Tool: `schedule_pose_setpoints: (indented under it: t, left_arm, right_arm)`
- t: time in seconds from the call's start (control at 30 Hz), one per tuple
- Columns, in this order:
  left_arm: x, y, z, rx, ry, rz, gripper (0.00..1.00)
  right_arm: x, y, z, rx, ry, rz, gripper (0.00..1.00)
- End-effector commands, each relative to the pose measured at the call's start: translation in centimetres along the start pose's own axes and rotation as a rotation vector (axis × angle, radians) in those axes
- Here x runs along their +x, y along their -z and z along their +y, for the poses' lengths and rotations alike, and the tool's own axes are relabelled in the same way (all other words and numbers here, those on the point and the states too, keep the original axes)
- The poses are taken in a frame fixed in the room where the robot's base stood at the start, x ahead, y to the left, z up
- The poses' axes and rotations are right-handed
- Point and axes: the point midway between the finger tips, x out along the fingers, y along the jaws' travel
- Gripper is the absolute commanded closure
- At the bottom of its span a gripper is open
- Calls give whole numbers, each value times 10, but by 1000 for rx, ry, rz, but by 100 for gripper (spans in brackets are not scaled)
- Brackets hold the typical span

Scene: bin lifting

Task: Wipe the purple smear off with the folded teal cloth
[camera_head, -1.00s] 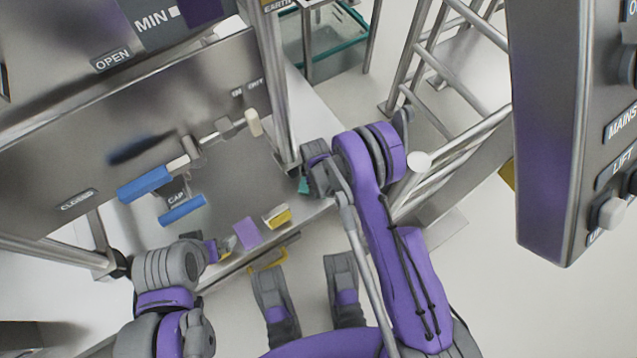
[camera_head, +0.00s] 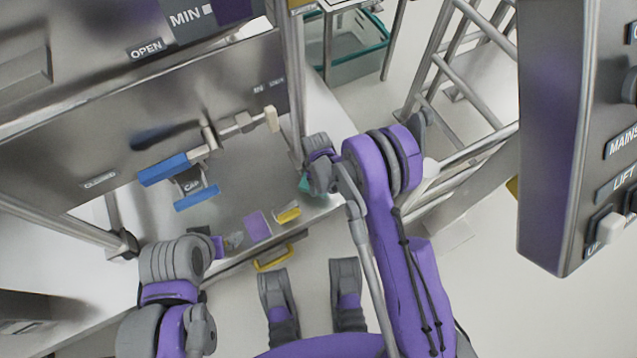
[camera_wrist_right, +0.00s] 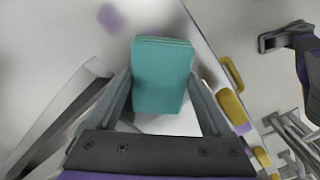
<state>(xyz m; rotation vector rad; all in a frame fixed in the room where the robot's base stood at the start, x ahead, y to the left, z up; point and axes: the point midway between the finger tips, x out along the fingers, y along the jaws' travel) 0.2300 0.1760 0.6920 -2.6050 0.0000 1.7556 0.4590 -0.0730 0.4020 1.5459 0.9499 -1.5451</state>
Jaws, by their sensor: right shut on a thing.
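The folded teal cloth (camera_wrist_right: 163,75) is a thick flat pad between the fingers of my right gripper (camera_wrist_right: 165,100), which is shut on it. In the head view the cloth (camera_head: 305,184) shows as a small teal patch under my right wrist, at the counter's right end. I cannot tell whether it touches the counter. A blurred purple smear (camera_wrist_right: 112,18) lies on the pale surface beyond the cloth, up and left, apart from it. I cannot identify it surely in the head view.
On the counter (camera_head: 235,195) lie a flat purple square (camera_head: 257,225) and a yellow-and-white block (camera_head: 288,213). A yellow handle (camera_head: 273,260) sits at the front edge. Blue-handled levers (camera_head: 165,168) stick out from the metal panel behind. A metal post (camera_head: 292,90) stands beside my right wrist.

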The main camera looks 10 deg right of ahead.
Motion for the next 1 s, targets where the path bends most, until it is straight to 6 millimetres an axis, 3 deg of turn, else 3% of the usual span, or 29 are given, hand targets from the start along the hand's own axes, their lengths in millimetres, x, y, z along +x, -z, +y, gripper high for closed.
schedule_pose_setpoints:
  t: [0.23,0.87,1.0]
  left_arm:
    - [-10,3,0,0,0,3,0]
    - [-10,3,0,0,0,3,0]
    - [-10,3,0,0,0,3,0]
  right_arm:
    - [-20,4,-1,2,0,0,77]
    - [-23,3,0,10,0,0,77]
    - [-40,0,10,76,0,-1,77]
